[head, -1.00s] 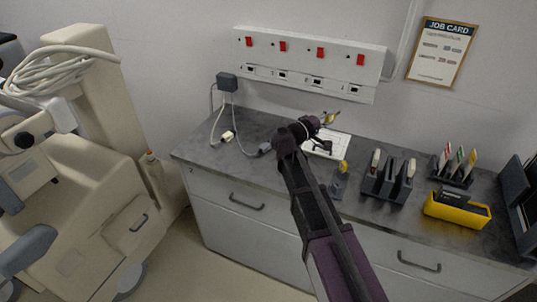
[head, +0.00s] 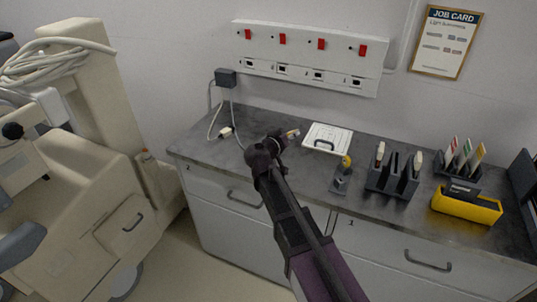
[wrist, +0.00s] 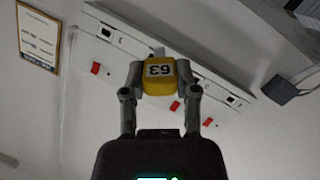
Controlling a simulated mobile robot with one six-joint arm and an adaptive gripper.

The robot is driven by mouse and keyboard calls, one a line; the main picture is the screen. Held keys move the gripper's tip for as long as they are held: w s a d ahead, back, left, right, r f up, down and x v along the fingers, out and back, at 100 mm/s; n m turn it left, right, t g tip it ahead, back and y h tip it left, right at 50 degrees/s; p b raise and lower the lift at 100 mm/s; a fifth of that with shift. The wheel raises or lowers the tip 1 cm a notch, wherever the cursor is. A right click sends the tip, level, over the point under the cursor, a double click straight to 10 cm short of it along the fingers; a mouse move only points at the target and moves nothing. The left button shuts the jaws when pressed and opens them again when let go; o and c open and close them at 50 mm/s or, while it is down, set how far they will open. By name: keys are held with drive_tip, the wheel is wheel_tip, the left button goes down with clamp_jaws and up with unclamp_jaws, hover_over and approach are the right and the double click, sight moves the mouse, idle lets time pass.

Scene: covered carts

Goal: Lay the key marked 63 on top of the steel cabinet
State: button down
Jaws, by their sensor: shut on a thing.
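The key marked 63 (wrist: 159,82) has a yellow head, and its number reads upside down in the wrist view. My gripper (wrist: 160,75) is shut on it, one finger on each side. The key is small and partly hidden there. The worktop lies on a pale drawer unit (head: 228,207) with drawers marked 2 and 1. I cannot tell whether this unit is the steel cabinet.
A stand with a yellow knob (head: 342,176), dark slotted racks (head: 392,178) and a yellow box (head: 466,206) occupy the right of the worktop. A socket panel (head: 305,55) is on the wall. A plug and cables (head: 225,131) lie at left. A beige machine (head: 85,190) stands beside the unit.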

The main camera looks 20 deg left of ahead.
drive_tip(key=s+a+f+m+y+b, duration=0.1)
drive_tip(key=a, duration=0.1)
drive_tip(key=s+a+f+m+y+b, duration=0.1)
drive_tip(key=a+f, duration=0.1)
drive_tip(key=s+a+f+m+y+b, duration=0.1)
drive_tip(key=a+f, duration=0.1)
drive_tip(key=shift+a+m, duration=0.15)
drive_tip(key=shift+m, duration=0.15)
drive_tip(key=shift+s+a+f, duration=0.1)
drive_tip(key=shift+s+a, duration=0.05)
drive_tip(key=shift+a, duration=0.25)
drive_tip(key=shift+f, duration=0.1)
drive_tip(key=shift+f+b, duration=3.15)
drive_tip(key=shift+b, duration=0.2)
drive_tip(key=shift+f+b, duration=0.6)
drive_tip(key=shift+c, duration=1.5)
unclamp_jaws()
drive_tip(key=shift+r, duration=0.25)
